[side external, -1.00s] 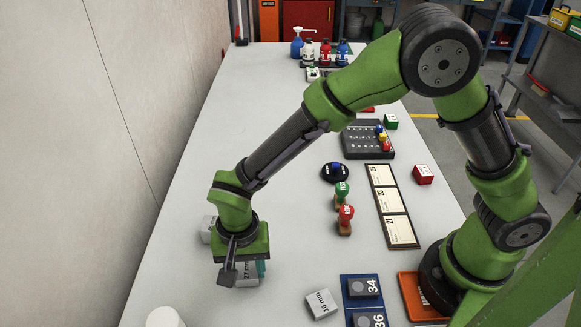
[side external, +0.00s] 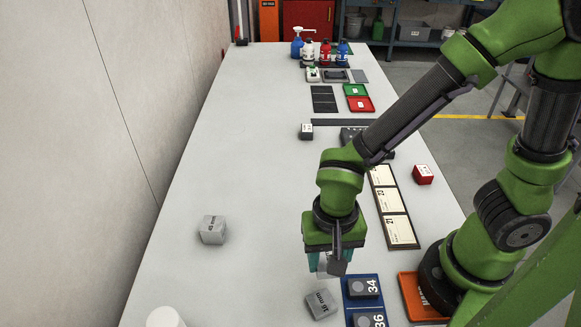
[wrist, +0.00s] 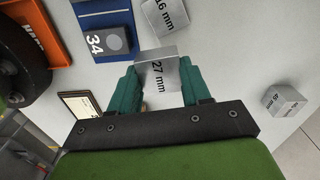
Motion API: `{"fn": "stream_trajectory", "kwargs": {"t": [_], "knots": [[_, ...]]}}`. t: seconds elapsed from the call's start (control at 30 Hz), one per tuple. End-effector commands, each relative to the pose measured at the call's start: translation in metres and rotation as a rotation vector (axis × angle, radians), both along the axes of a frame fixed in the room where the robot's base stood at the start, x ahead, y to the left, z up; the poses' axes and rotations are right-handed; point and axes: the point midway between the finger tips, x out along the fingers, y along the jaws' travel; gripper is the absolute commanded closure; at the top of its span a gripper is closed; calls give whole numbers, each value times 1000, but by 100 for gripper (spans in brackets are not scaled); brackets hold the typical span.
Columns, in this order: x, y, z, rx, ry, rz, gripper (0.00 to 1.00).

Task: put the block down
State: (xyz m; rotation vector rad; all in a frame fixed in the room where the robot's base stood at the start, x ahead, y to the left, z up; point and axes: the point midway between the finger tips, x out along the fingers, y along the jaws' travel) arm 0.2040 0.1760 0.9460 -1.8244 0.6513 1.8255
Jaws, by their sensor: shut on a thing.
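My gripper (side external: 327,264) is shut on a grey block marked 27 mm (wrist: 158,76), held between its teal fingers. The block also shows partly below the fingers in the side view (side external: 323,267). I cannot tell whether it is clear of the table. A grey 16 mm block (side external: 321,304) lies on the table just in front of it and shows in the wrist view (wrist: 164,16).
A blue plate (side external: 347,283) marked 34 and 36 carries grey pieces, right of the gripper. An orange tray (side external: 410,283) is beside it. Cream cards (side external: 397,215) and a red block (side external: 423,174) lie behind. The table's left middle (side external: 250,180) is clear.

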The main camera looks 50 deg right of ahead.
Motion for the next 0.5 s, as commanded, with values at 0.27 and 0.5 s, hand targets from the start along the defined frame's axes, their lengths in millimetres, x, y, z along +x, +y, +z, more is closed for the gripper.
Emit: {"fn": "stream_trajectory", "kwargs": {"t": [0.27,0.5], "knots": [[44,-33,20,12,-20,-287,88],[57,-42,16,-4,3,-494,88]]}}
